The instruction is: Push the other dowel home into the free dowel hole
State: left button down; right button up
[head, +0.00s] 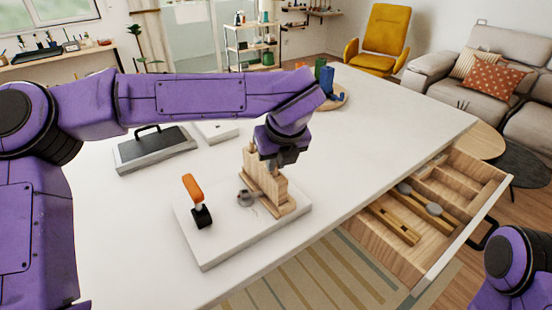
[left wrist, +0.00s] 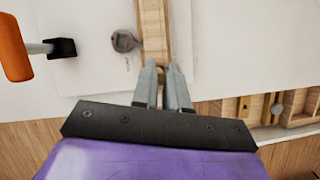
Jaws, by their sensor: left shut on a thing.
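A wooden joint piece (head: 262,186) with an upright panel and a flat foot stands on a white board (head: 215,250). My left gripper (head: 277,162) points down at the right end of the upright panel, close over it. In the left wrist view its two fingers (left wrist: 164,88) are closed together over the wooden strip (left wrist: 154,30). A small pale wooden end, seemingly a dowel (left wrist: 175,68), shows at the fingertips; most of it is hidden. I cannot make out the dowel holes or how deep the dowel sits. My right gripper is not in view.
A dark grey handled case (head: 155,150) lies behind. An open drawer (head: 430,215) with wooden utensils juts out at the right. The table is clear at the far right.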

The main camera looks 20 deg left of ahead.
pick_arm(q)
jog(key=shift+f, duration=0.4)
jog(key=c, duration=1.1)
grip_release()
jog(key=shift+r, duration=0.15)
jog(key=b+v, duration=0.1)
jog(key=v, duration=0.9)
jog(key=shift+s+r+b, duration=0.1)
jog(key=shift+r+b, duration=0.05)
jog(key=shift+b, duration=0.15)
